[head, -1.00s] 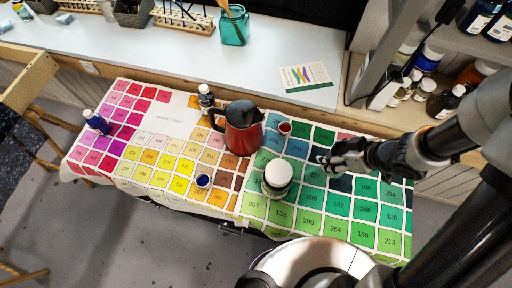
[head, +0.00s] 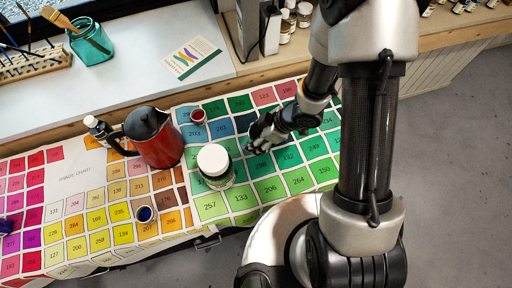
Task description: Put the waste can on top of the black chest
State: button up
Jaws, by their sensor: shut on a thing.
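My gripper (head: 264,132) is small and dark in the head view, low over the green part of a colour chart. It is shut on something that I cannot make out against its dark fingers. I cannot pick out a waste can for certain. I see no clear black chest either; the chart cloth covers the top of the low furniture, and only a bit of dark edge shows at its front. A jar with a white lid (head: 214,160) stands on the chart left of my gripper, apart from it.
A red and black jug (head: 153,137), a dark blue paint pot (head: 145,214) and a red pot (head: 198,116) stand on the colour chart (head: 114,213). A white worktop (head: 140,60) runs behind, with a teal brush jar (head: 90,42). Grey floor lies open at the right.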

jog(key=shift+f+b, duration=1.25)
jog(key=shift+f, duration=1.3)
jog(key=shift+f, duration=0.2)
jog(key=o, duration=1.3)
jog(key=shift+o, duration=0.2)
jog(key=shift+r, duration=0.1)
jog(key=shift+d+r, duration=0.1)
jog(key=shift+r, duration=0.25)
jog(key=p+v, duration=0.7)
jog(key=v, duration=0.4)
jog(key=shift+r, duration=0.25)
